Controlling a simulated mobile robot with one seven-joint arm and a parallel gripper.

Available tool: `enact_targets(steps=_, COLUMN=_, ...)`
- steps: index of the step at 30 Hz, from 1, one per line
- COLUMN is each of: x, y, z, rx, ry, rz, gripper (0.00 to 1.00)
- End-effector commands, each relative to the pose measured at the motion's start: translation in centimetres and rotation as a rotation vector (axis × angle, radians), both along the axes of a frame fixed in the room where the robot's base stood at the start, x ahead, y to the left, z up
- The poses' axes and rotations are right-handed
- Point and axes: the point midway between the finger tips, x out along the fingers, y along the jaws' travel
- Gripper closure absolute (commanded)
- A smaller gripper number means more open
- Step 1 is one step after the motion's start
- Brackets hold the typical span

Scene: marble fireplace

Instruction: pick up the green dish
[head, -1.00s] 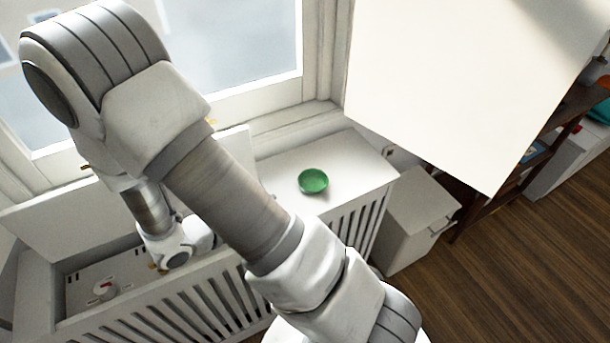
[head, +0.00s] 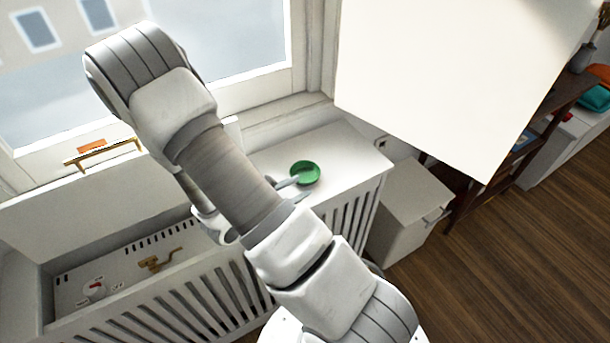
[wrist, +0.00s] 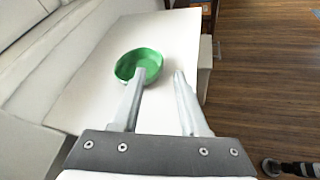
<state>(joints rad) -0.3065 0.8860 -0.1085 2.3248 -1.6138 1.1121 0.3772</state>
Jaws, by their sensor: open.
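The green dish (head: 305,173) is a small round bowl, upright on the white top of the slatted radiator cover under the window. In the wrist view the dish (wrist: 139,62) lies ahead of my gripper (wrist: 159,74), and the left finger's tip overlaps the dish's near side. The right finger is to the right of the dish, over the white surface. My gripper is open, with nothing between its fingers. In the head view a finger (head: 288,182) reaches to the dish's left edge, and my arm hides most of the gripper. I cannot tell whether the finger touches the dish.
The white cover top (head: 345,150) is otherwise clear. An open compartment with a brass valve (head: 159,261) and a dial (head: 95,289) is at left. A white box (head: 408,205) stands right of the cover. A large white panel (head: 440,80) fills the upper right.

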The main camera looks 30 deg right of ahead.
Motion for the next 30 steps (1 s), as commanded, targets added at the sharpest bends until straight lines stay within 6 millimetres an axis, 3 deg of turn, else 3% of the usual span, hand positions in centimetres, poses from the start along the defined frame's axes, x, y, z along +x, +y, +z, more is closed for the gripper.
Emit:
enact_targets(steps=9, x=1.1, y=-4.0, z=-1.5, rx=-0.001, ry=0.001, rz=-0.002, gripper=0.56)
enact_targets(steps=18, x=1.3, y=-4.6, z=-1.6, rx=0.000, ry=0.000, rz=0.000, gripper=0.56)
enact_targets(steps=19, x=1.3, y=-4.6, z=-1.6, rx=0.000, ry=0.000, rz=0.000, gripper=0.58)
enact_targets(steps=26, x=1.3, y=-4.5, z=-1.6, rx=0.000, ry=0.000, rz=-0.001, gripper=0.99)
enact_targets(steps=30, x=1.2, y=-4.5, z=-1.7, rx=0.001, ry=0.001, rz=0.000, gripper=1.00)
